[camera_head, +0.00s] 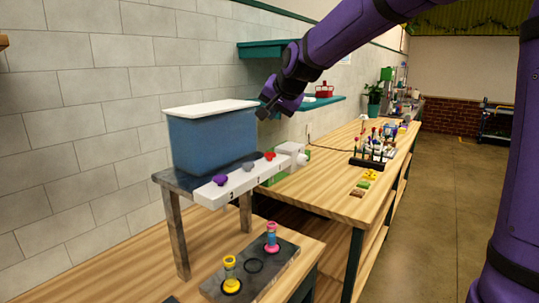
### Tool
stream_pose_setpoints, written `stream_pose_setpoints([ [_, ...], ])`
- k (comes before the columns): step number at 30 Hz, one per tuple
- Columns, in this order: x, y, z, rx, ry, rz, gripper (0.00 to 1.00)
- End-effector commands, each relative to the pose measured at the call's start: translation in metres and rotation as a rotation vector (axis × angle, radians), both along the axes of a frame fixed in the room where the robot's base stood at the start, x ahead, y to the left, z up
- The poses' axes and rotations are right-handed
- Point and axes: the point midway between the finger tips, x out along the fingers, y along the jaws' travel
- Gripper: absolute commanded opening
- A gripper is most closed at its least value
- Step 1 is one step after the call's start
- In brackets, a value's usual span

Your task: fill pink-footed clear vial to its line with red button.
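The clear vial with a pink foot (272,238) stands upright on a dark tray (281,262), at its far right end. It is too small to read its line or fill level. The red button (270,157) sits at the right end of a white dispenser bar (240,183), beyond grey (250,166) and purple (220,180) buttons. My gripper (267,111) hangs above the red button, apart from it, beside the blue tank. Its dark fingers are too small to tell whether they are open.
A yellow-footed vial (231,276) stands on the near left of the tray, with an empty ring between the vials. A blue tank (212,140) stands on a raised stand (176,188) behind the buttons. A rack (373,150) of coloured items stands farther along the bench.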

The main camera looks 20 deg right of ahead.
Motion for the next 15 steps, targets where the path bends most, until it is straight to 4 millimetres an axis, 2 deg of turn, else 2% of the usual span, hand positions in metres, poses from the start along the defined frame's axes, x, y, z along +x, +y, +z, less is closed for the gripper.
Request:
stream_pose_setpoints([
  [15, -0.001, 0.0, -0.063, 0.0, 0.004, 0.001, 0.0],
])
